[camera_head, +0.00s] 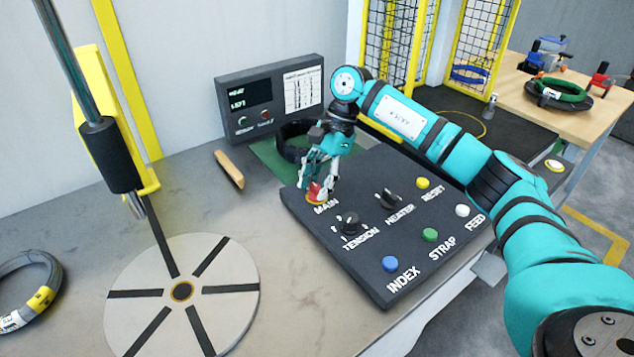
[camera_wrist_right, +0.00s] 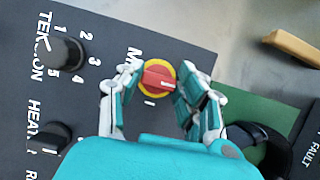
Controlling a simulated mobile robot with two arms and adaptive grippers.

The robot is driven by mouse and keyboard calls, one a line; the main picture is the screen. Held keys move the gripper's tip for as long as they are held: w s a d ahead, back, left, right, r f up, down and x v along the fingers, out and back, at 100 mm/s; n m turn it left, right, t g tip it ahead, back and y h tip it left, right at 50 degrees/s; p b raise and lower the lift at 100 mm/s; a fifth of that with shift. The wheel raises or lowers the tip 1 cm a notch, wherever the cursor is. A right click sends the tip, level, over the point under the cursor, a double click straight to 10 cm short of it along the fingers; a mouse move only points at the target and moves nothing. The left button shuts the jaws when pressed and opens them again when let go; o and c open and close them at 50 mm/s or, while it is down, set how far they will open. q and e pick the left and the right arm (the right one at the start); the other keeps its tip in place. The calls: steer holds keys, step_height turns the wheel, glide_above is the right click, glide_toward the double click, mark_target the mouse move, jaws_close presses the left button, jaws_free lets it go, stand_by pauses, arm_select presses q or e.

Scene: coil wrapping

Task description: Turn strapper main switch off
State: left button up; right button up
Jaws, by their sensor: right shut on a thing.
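The main switch (camera_head: 316,191) is a red rotary knob on a yellow ring at the far left corner of the dark control panel (camera_head: 350,255). In the right wrist view the red knob (camera_wrist_right: 158,77) sits between my right gripper's fingers, with a white "I" mark beside the ring. My right gripper (camera_head: 317,187) reaches down over the switch and is shut on the knob. The fingers partly hide the switch in the head view, and the "MAIN" label is partly covered in the wrist view. My left gripper is not in view.
The tension knob (camera_head: 350,223), heater knob (camera_head: 390,198) and several coloured buttons share the panel. A display box (camera_head: 270,97) stands behind it. A round turntable (camera_head: 183,292) and a wire coil (camera_head: 30,290) are at left. A wooden-handled tool (camera_head: 229,169) lies nearby.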

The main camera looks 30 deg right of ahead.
steer(key=o, duration=1.2)
steer(key=shift+c, duration=0.2)
steer(key=shift+r, duration=0.1)
steer(key=v, duration=1.2)
steer(key=shift+w, duration=0.1)
